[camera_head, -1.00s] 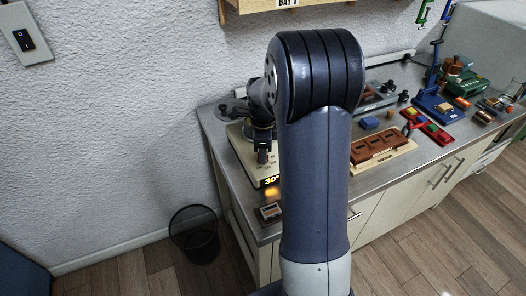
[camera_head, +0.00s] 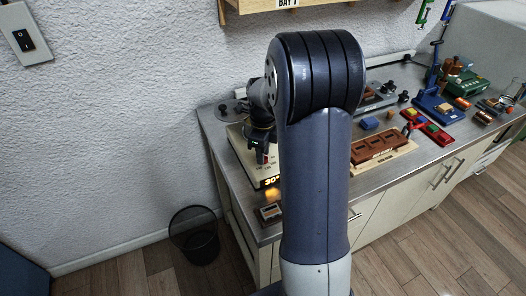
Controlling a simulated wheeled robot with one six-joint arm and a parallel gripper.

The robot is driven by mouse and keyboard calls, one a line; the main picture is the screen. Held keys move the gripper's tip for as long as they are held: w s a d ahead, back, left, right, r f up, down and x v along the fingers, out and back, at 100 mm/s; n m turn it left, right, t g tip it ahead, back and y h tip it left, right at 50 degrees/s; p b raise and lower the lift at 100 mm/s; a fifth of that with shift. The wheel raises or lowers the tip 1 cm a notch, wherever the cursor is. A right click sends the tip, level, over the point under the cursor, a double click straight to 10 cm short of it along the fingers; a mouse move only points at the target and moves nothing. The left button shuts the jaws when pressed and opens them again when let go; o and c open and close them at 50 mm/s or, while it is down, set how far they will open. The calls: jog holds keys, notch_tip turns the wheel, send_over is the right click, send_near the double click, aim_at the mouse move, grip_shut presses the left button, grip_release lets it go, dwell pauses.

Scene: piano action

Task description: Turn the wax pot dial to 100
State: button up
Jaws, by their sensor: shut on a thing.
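The wax pot (camera_head: 237,141) is a cream-coloured box at the left end of the bench. Its lit orange display (camera_head: 271,182) on the front reads about 30°. My gripper (camera_head: 262,160) is over the front of the pot, fingers pointing down. It is shut on a small part with a red mark, which appears to be the wax pot dial. Most of the dial is hidden by the fingers. My upper arm hides the right side of the pot.
A small box (camera_head: 270,212) lies at the bench's front edge. A brown tray (camera_head: 380,147), a blue stand (camera_head: 433,107) and coloured blocks are to the right. A black wire bin (camera_head: 194,235) stands on the floor at left.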

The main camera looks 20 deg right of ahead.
jog(key=o, duration=1)
jog(key=shift+c, duration=0.2)
notch_tip(320, 180, up, 11)
jog(key=shift+b, duration=0.3)
jog(key=shift+f, duration=0.1)
notch_tip(320, 180, down, 11)
jog(key=shift+p, duration=0.3)
